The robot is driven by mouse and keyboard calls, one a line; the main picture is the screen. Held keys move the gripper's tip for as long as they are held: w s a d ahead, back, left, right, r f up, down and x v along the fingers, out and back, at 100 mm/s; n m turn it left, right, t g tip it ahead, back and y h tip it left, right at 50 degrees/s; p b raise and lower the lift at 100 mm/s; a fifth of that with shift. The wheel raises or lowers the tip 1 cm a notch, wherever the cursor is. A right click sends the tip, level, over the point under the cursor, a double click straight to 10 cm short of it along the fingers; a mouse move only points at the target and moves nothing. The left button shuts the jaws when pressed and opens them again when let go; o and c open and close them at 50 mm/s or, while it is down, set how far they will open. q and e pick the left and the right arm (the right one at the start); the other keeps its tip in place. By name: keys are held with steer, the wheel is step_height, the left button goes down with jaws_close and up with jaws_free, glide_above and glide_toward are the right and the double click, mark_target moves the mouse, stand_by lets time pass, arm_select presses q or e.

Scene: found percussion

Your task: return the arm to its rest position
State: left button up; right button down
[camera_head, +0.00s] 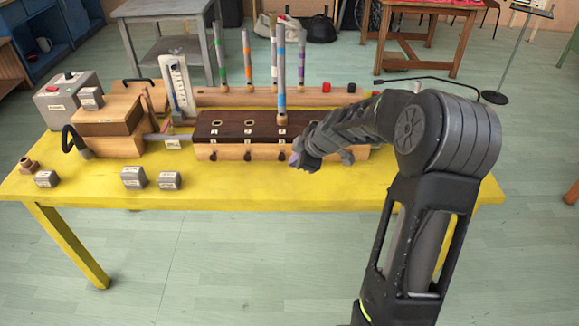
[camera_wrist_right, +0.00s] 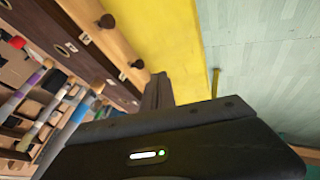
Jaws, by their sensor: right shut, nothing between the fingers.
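My right arm reaches in from the lower right in the head view. Its right gripper (camera_head: 303,160) is shut and empty, in front of the dark-topped wooden block (camera_head: 230,130) with numbered holes and knobs. The right wrist view shows the gripper fingers (camera_wrist_right: 158,90) together over the yellow table (camera_wrist_right: 140,30), beside the block's front with its round knobs. The yellow table (camera_head: 230,187) also shows in the head view. My left gripper is not in view.
Striped rods (camera_head: 247,58) stand upright along a wooden rack (camera_head: 215,97) behind the block. Grey labelled blocks (camera_head: 133,177) lie at the table's front left. A grey box with a red button (camera_head: 66,98) and wooden boxes (camera_head: 110,113) stand at left.

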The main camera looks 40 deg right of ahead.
steer(key=shift+s+r, duration=0.4)
steer(key=shift+r, duration=0.15)
